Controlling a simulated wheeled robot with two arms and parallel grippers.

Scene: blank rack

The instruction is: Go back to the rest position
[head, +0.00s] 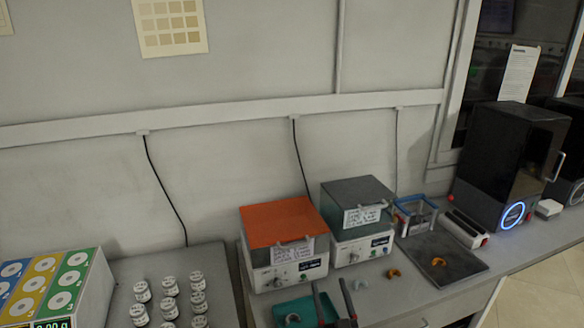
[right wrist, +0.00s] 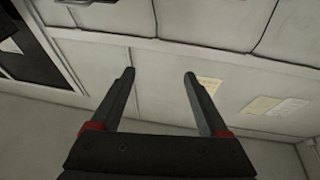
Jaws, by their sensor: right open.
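My right gripper (head: 333,298) shows at the bottom of the head view, its two dark fingers apart, in front of the orange-lidded box and over or near a teal tray (head: 279,313). In the right wrist view the right gripper (right wrist: 159,75) has its fingers spread with nothing between them, and only wall and panels lie beyond. My left gripper is not in the head view.
An orange-lidded box (head: 278,224) and a grey-lidded box (head: 352,200) stand on the bench. A dark mat (head: 458,268) holds an orange curved piece (head: 439,262). A black machine (head: 506,150) stands right. Several white-lidded jars (head: 169,284) stand left.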

